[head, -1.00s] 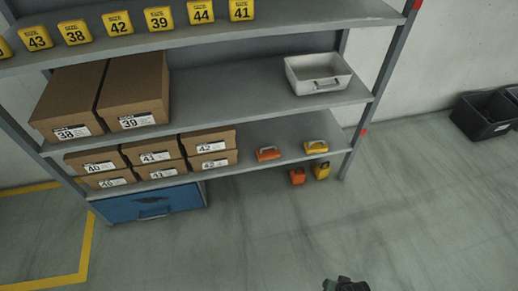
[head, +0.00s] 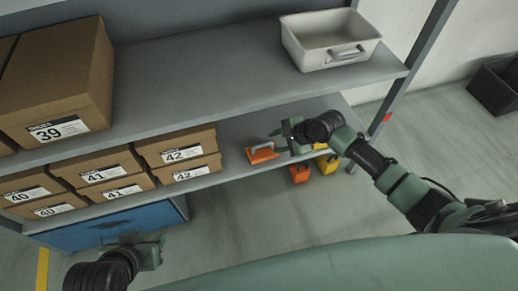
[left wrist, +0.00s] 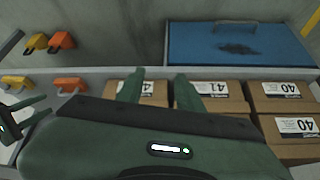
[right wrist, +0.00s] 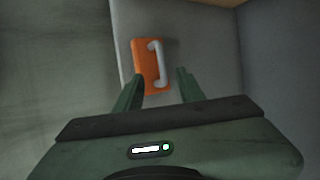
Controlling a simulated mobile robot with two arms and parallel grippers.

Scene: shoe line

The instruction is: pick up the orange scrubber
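The orange scrubber (head: 262,154), a block with a grey arched handle, sits on the lower shelf (head: 232,172) right of the shoe boxes. My right gripper (head: 277,142) is open beside it, just to its right. In the right wrist view the scrubber (right wrist: 145,72) lies ahead of the open fingers (right wrist: 158,76), nearer the left finger; nothing is between the fingertips. My left gripper (head: 146,243) is empty in front of the shelf. Its fingers (left wrist: 156,80) stand apart in the left wrist view, where the scrubber (left wrist: 70,85) shows at left.
Shoe boxes (head: 185,157) stand left of the scrubber. The upper shelf (head: 210,75) overhangs it and bears a white tray (head: 330,45). An orange block (head: 299,174) and a yellow block (head: 327,164) sit below the shelf. A blue drawer (head: 110,228) is under the boxes.

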